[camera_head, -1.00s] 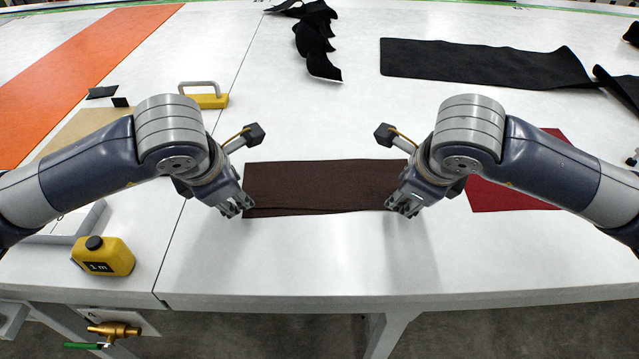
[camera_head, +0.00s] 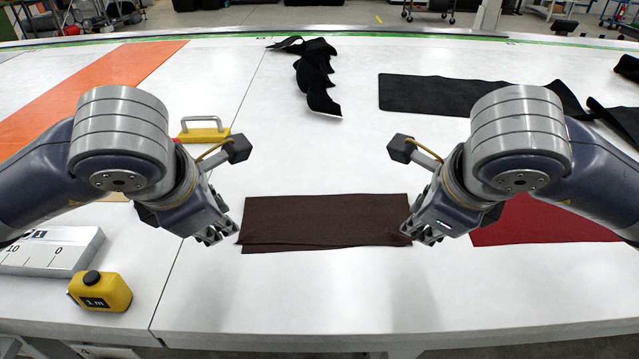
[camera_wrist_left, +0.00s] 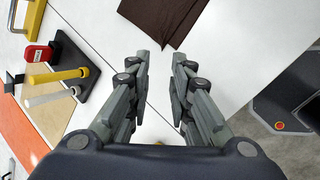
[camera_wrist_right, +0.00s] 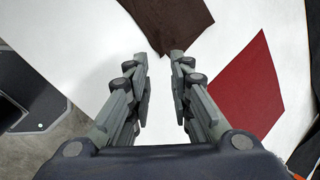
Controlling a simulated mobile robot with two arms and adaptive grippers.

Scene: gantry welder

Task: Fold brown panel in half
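The brown panel (camera_head: 325,220) lies on the white table between my two grippers. A thin doubled edge shows along its near side, so it looks folded with its layers nearly aligned. My left gripper (camera_head: 222,236) is open and empty just off the panel's left end. In the left wrist view the panel (camera_wrist_left: 165,18) is ahead of the parted fingers (camera_wrist_left: 160,62). My right gripper (camera_head: 420,236) is open at the panel's near right corner. In the right wrist view the corner of the panel (camera_wrist_right: 170,22) reaches the parted fingertips (camera_wrist_right: 160,58), with nothing visibly gripped.
A red panel (camera_head: 540,222) lies to the right, partly behind my right arm. Black pieces (camera_head: 440,95) lie at the back.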

